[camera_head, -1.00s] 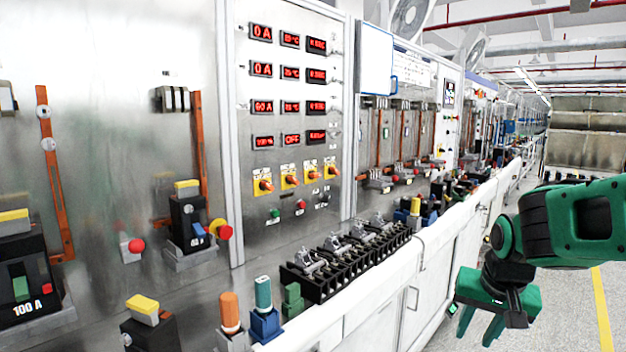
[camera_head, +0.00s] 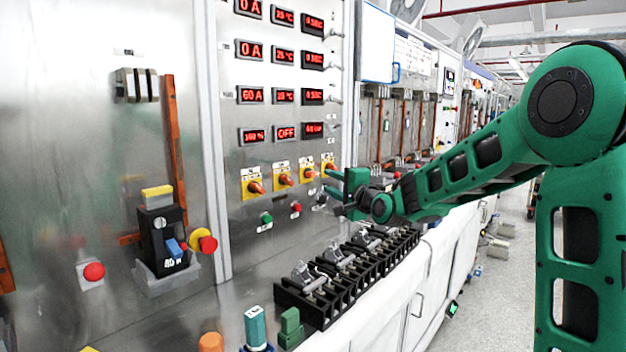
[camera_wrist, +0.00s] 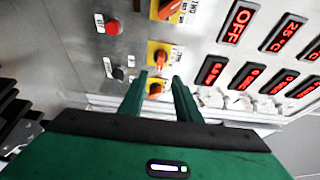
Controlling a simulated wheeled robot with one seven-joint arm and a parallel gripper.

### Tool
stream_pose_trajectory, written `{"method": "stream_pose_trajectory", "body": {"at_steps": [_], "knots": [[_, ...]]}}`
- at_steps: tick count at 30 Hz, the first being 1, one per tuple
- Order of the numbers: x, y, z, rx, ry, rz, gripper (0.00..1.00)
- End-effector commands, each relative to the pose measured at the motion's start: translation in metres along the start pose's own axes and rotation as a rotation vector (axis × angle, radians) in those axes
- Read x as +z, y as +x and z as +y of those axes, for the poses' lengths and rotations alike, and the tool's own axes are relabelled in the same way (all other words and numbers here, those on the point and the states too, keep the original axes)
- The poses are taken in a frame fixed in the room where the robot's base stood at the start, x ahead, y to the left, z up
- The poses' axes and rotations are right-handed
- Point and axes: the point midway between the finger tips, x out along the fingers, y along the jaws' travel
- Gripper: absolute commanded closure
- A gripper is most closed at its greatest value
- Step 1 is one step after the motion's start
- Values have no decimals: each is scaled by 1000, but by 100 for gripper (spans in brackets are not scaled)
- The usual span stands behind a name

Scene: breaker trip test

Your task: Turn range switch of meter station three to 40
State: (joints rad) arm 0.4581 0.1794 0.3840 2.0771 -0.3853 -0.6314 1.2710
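A row of several yellow-plated range switches with orange knobs sits low on the meter panel (camera_head: 240,205). In the head view, from left, they are the first switch (camera_head: 254,185), second switch (camera_head: 283,178), third switch (camera_head: 308,173) and rightmost switch (camera_head: 329,164). My gripper (camera_head: 326,181) is in front of the rightmost one, fingers toward the panel. In the wrist view, my open gripper (camera_wrist: 158,76) has the rightmost switch (camera_wrist: 155,88) showing between its fingers, with the third switch (camera_wrist: 160,56) just beyond the tips. Contact cannot be told. Scale labels are unreadable.
Red digital displays (camera_head: 285,133) are above the switches. A green button (camera_head: 266,218), a red button (camera_head: 296,208) and a black knob (camera_head: 321,199) are below. Black terminal blocks (camera_head: 345,270) stand on the bench beneath. A breaker (camera_head: 165,240) is at left.

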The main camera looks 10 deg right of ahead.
Motion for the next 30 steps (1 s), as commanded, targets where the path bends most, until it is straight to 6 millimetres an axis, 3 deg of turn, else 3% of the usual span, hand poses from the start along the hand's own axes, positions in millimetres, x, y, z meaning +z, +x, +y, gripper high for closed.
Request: {"method": "stream_pose_trajectory", "body": {"at_steps": [9, 15, 21, 29, 30], "knots": [[8, 58, 2, 2, 0, -10, 70], [10, 84, 1, 2, -2, -10, 70], [10, 96, 1, 3, -3, -10, 70], [10, 97, 1, 3, -3, -10, 70], [10, 97, 1, 3, -3, -10, 74]]}}
